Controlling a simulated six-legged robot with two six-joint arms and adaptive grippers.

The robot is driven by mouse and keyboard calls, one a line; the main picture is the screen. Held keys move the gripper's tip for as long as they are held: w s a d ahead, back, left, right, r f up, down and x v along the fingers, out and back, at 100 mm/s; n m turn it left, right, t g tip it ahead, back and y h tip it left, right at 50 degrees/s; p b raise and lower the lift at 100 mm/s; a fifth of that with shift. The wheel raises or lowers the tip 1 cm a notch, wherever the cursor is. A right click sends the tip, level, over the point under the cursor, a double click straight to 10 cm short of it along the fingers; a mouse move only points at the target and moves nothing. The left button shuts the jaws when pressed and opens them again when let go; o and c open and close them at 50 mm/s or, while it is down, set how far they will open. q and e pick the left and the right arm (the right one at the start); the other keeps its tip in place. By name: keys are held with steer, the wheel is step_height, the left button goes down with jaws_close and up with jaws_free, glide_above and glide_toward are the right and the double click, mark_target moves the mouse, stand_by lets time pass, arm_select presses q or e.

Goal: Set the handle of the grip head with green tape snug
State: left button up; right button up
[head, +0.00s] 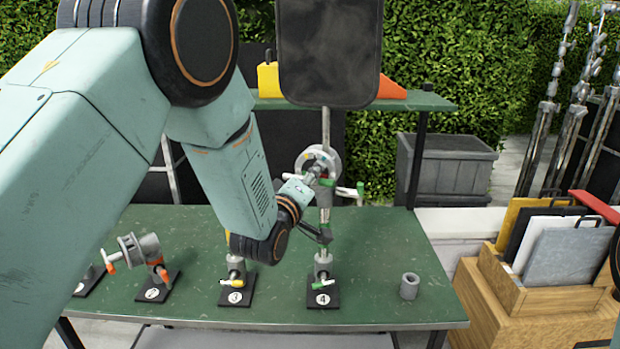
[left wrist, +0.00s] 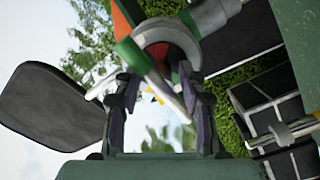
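The grip head with green tape (head: 325,182) sits high on the stand numbered 4, below a black flag (head: 328,55) on a rod. A light handle with a green end (head: 360,191) sticks out to its right. In the left wrist view, a green-taped part (left wrist: 137,57) and a pale bar (left wrist: 168,90) cross in front of the fingers. My left gripper (left wrist: 162,110) has its fingers spread, with the bar around the gap between them; contact is unclear. In the head view my left arm partly hides the gripper (head: 318,233). My right gripper is not in view.
The green table (head: 385,255) holds other stands numbered 2 (head: 152,293) and 3 (head: 236,297), with orange and yellow handles. A grey cylinder (head: 409,286) stands at the right. A wooden crate (head: 545,300) of boards is beyond the right edge.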

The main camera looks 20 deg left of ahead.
arm_select(q)
steer(key=shift+w+f, duration=0.15)
steer(key=shift+w, duration=0.05)
steer(key=c, duration=0.3)
steer(key=shift+s+a, duration=0.1)
steer(key=shift+a, duration=0.15)
steer(key=shift+c, duration=1.4)
steer(key=shift+d, duration=0.1)
jaws_close()
